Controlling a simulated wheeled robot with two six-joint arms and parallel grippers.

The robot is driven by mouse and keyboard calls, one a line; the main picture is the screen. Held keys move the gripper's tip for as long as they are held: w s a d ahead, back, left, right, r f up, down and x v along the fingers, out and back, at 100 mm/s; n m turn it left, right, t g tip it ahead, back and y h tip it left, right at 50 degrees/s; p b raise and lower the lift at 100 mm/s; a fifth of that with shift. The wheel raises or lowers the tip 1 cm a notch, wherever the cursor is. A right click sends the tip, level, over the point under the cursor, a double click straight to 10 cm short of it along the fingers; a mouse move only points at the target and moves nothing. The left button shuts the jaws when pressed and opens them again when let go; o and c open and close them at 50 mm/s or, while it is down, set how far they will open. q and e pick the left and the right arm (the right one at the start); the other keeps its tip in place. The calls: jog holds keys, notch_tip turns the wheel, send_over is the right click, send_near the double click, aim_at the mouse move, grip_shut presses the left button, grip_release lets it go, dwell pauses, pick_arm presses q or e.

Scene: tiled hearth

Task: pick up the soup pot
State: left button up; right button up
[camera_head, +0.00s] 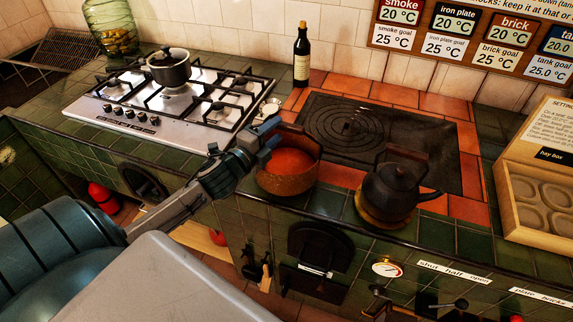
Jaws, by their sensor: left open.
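The soup pot (288,183) is a brown pot with red-orange soup inside. It stands on the green-tiled counter near its front edge, left of the black kettle. My left gripper (269,138) comes in from the left and is open at the pot's upper left rim. Its fingers overlap the rim and the back left of the pot in the picture. I cannot tell whether they touch it. Part of the pot's left side is hidden by the gripper. My right gripper is not in view.
A black kettle (390,195) sits on a round wooden mat, right of the pot. Behind are an iron plate (415,140) framed in orange tiles and a dark bottle (302,58). A gas hob (190,105) with a lidded pot (169,70) is at left. A wooden box (540,205) stands at right.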

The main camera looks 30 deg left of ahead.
aim_at(283, 129)
pick_arm(q)
jog(key=shift+w, duration=0.45)
jog(key=shift+w+d+r+p, duration=0.1)
jog(key=shift+w+d+p, duration=0.05)
jog(key=shift+w+p, duration=0.15)
jog(key=shift+w+d+f+p, duration=0.15)
jog(key=shift+w+p, duration=0.15)
jog(key=shift+w, duration=0.45)
jog(key=shift+w+d+p, duration=0.15)
jog(key=shift+w+p, duration=0.15)
jog(key=shift+w, duration=0.4)
jog(key=shift+w+d+f+p, duration=0.15)
jog(key=shift+w+p, duration=0.15)
jog(key=shift+w, duration=0.45)
grip_shut()
jog(key=shift+r, duration=0.15)
